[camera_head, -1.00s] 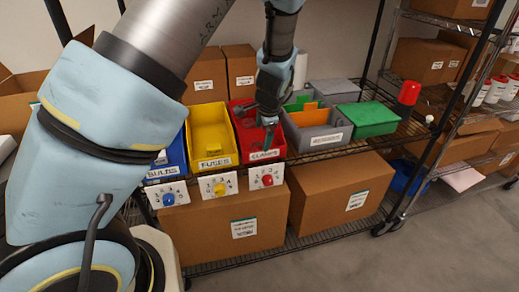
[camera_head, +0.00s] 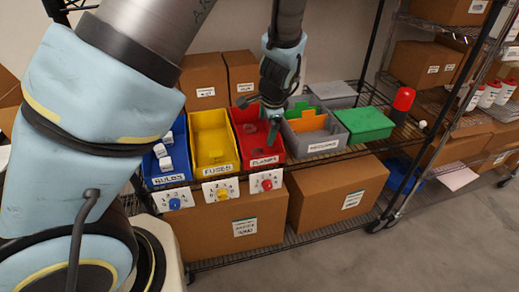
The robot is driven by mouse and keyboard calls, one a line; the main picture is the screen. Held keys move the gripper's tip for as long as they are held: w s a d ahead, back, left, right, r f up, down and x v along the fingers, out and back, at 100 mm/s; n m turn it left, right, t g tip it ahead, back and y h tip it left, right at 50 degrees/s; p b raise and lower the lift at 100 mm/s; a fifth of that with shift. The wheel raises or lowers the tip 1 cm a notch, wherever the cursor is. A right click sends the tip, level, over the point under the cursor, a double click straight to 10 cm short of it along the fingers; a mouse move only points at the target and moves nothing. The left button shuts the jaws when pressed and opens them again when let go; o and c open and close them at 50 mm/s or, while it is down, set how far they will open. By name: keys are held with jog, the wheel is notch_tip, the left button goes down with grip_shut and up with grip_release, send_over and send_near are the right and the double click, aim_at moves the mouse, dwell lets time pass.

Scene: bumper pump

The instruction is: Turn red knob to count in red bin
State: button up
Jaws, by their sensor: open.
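The red bin (camera_head: 243,116), labelled "CLAMPS", stands on the wire shelf between the yellow bin and a grey bin. Some dark grey pieces (camera_head: 249,128) lie in it, partly hidden by my gripper. The red knob (camera_head: 267,184) sits on a white dial card (camera_head: 257,187) below the red bin; its exact setting is too small to read. My gripper (camera_head: 258,121) is open, pointing down over the red bin, with its fingers near the bin's opening. I cannot tell whether it touches anything inside.
The blue bin (camera_head: 153,140) holds white boxes and the yellow bin (camera_head: 212,128) looks nearly empty; each has its own dial. Cardboard boxes (camera_head: 231,222) fill the lower shelf.

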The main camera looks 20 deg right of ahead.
jog(key=shift+s+r, duration=0.15)
jog(key=shift+r, duration=0.15)
jog(key=w+a+r+n+g+b, duration=0.1)
jog(key=a+n, duration=0.3)
jog(key=a, duration=0.5)
jog(key=w+a+r+n+g+b, duration=0.1)
jog(key=a+r+n, duration=0.1)
jog(key=a+n, duration=0.45)
jog(key=s+a+r+n, duration=0.1)
jog(key=s+a+n, duration=0.1)
jog(key=a, duration=0.4)
jog(key=s+a+r+n+b, duration=0.1)
jog(key=s+a+n, duration=0.2)
jog(key=a, duration=0.3)
jog(key=s+a+r+n+g+b, duration=0.1)
jog(key=s+a+n, duration=0.1)
jog(key=a, duration=0.3)
jog(key=shift+s+a+n, duration=0.15)
jog(key=shift+a+n, duration=0.2)
jog(key=shift+a, duration=0.05)
jog(key=shift+c, duration=0.4)
